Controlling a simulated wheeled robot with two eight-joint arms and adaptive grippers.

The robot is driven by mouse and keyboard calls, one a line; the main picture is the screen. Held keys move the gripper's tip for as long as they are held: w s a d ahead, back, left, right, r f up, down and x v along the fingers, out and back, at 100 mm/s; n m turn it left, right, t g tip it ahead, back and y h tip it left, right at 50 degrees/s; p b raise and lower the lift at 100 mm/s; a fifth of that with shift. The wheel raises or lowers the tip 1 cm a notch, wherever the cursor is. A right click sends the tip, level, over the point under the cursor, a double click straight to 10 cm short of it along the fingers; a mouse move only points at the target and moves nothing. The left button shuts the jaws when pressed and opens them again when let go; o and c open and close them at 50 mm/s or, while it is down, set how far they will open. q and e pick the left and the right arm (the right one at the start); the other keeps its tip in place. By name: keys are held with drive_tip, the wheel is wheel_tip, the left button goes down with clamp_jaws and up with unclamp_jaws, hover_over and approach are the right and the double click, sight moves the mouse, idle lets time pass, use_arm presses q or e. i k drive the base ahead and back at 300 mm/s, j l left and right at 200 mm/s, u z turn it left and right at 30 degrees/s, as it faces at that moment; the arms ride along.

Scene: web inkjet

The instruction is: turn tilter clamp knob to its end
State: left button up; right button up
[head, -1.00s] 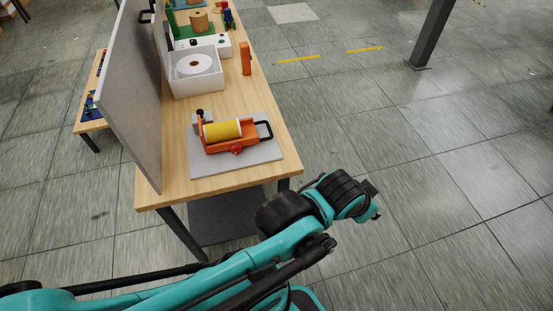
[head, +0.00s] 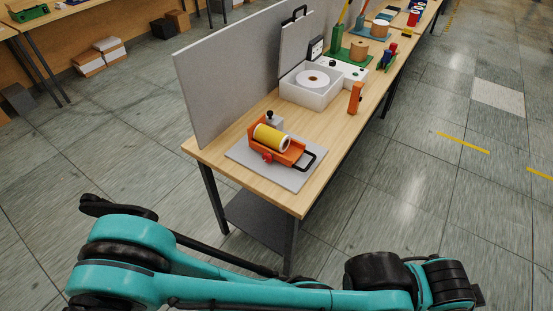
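The tilter (head: 287,151) is an orange cradle holding a yellow roll (head: 269,138) on a grey plate (head: 252,157) at the near end of the wooden table. A red-orange knob (head: 268,157) sits low on its near side. A black knob (head: 270,114) tops a grey block behind the roll. I cannot tell from its looks alone which one is the clamp knob. A black loop handle (head: 309,162) sticks out at the right. One teal arm of mine crosses the bottom of the head view, in front of the table and apart from the tilter. No gripper fingers show.
A grey panel (head: 235,78) stands along the table's left edge. Behind the tilter are a white box with a disc (head: 312,88) and an orange upright block (head: 355,98). The floor right of the table is open.

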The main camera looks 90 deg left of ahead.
sight(268, 157)
drive_tip(key=i+j+u, duration=0.1)
drive_tip(key=i+u, duration=0.15)
drive_tip(key=u, duration=0.2)
drive_tip(key=i+u, duration=0.3)
drive_tip(key=u, duration=0.15)
drive_tip(key=i+l+u, duration=0.15)
drive_tip(key=u, duration=0.3)
drive_tip(key=i+l+u, duration=0.2)
drive_tip(key=i+u, duration=0.15)
drive_tip(key=u, duration=0.15)
drive_tip(key=i+u, duration=0.15)
drive_tip(key=u, duration=0.3)
drive_tip(key=i+u, duration=0.15)
drive_tip(key=u, duration=0.25)
drive_tip(key=i+u, duration=0.2)
drive_tip(key=u, duration=0.25)
drive_tip(key=i+u, duration=0.15)
drive_tip(key=u, duration=0.3)
drive_tip(key=i+l+u, duration=0.1)
drive_tip(key=u, duration=0.3)
drive_tip(key=i+l+u, duration=0.1)
drive_tip(key=l+u, duration=0.2)
drive_tip(key=u, duration=0.15)
drive_tip(key=i+l+u, duration=0.25)
drive_tip(key=l+u, duration=0.2)
